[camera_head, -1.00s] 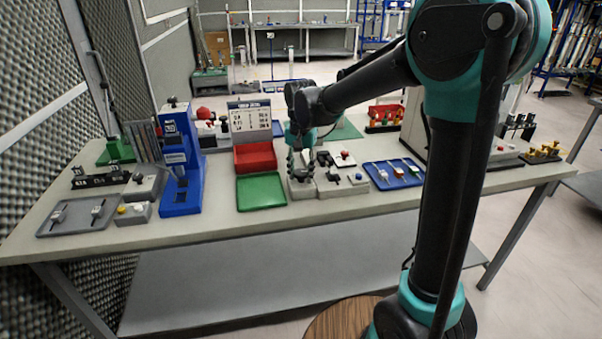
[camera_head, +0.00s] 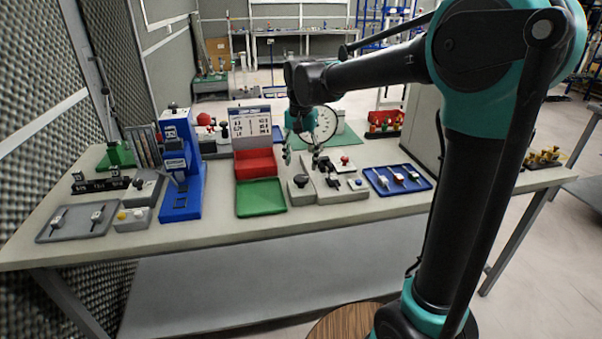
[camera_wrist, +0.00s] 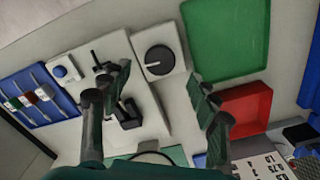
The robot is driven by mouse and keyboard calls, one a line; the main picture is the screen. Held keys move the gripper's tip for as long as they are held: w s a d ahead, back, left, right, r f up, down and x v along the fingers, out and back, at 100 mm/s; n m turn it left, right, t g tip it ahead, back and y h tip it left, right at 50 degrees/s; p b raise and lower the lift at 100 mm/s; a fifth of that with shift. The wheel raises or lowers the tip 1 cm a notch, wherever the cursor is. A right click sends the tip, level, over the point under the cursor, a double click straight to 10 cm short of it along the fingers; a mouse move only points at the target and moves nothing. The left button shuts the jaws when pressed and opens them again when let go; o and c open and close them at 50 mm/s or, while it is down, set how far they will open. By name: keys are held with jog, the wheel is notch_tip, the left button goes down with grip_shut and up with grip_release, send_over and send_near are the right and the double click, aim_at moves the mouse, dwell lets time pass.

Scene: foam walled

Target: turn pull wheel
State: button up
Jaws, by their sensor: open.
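A round black knob with a pale pointer line (camera_wrist: 158,61) sits on a light grey box; I take it to be the pull wheel. It also shows in the head view (camera_head: 301,180) at the front of the table, right of the green tray. My gripper (camera_head: 303,158) points down above and slightly behind it, with its fingers clear of the knob. In the wrist view my gripper (camera_wrist: 160,88) has its two fingers spread wide with nothing between them, and the knob shows just beyond the gap between the tips.
Beside the knob stands a grey panel (camera_wrist: 152,108) with black handles. A green tray (camera_head: 262,196), red bin (camera_head: 256,163) and blue stand (camera_head: 181,198) are to the left. A dial gauge (camera_head: 326,123) stands behind.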

aim_at(301, 178)
notch_tip(301, 178, up, 5)
jog(key=shift+r, duration=0.1)
dwell(0.4)
jog(key=s+d+f, duration=0.2)
jog(key=d+f, duration=0.2)
jog(key=d, duration=0.1)
jog(key=s+d+f+n+t, duration=0.1)
jog(key=s+d+f, duration=0.1)
jog(key=d+f, duration=0.2)
jog(key=s+d+f+t, duration=0.1)
jog(key=s+d+f, duration=0.1)
jog(key=d+f, duration=0.2)
jog(key=shift+s+d, duration=0.25)
jog(key=shift+d, duration=0.85)
jog(key=s+d+f+n+t, duration=0.2)
jog(key=s+d+f, duration=0.7)
jog(key=s+f, duration=0.1)
jog(key=shift+s+f, duration=0.3)
jog(key=shift+s, duration=0.45)
